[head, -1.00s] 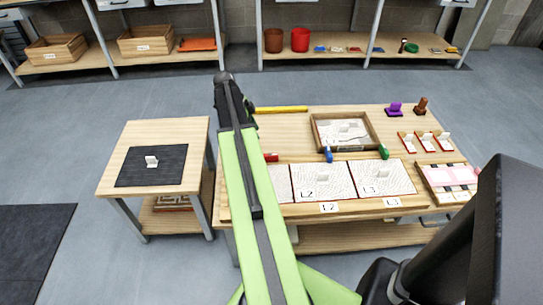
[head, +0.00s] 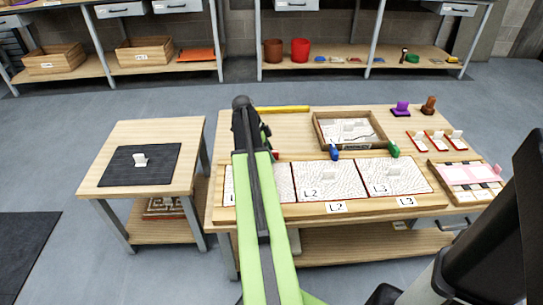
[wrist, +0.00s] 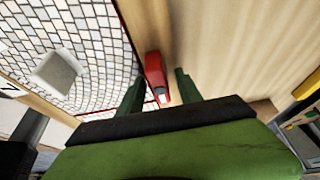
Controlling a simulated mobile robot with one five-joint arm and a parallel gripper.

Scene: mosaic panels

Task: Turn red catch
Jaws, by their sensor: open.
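The red catch (wrist: 155,75) is a small red block with a pale end, beside the red-edged corner of a mosaic panel (wrist: 95,20) in the wrist view. My gripper (wrist: 161,88) is open, with one dark green finger on each side of the catch's near end. I see a gap between the catch and the right finger; contact with the left finger I cannot tell. In the head view the red catch (head: 275,154) shows as a small bit just right of my arm. My fingers are hidden there behind my arm.
Panels L2 (head: 345,188) and L3 (head: 410,185) lie to the right, with a blue catch (head: 334,153) and a green catch (head: 394,149) behind them. A wooden tray (head: 380,127) stands at the back. A side table (head: 125,194) stands left, across a narrow gap.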

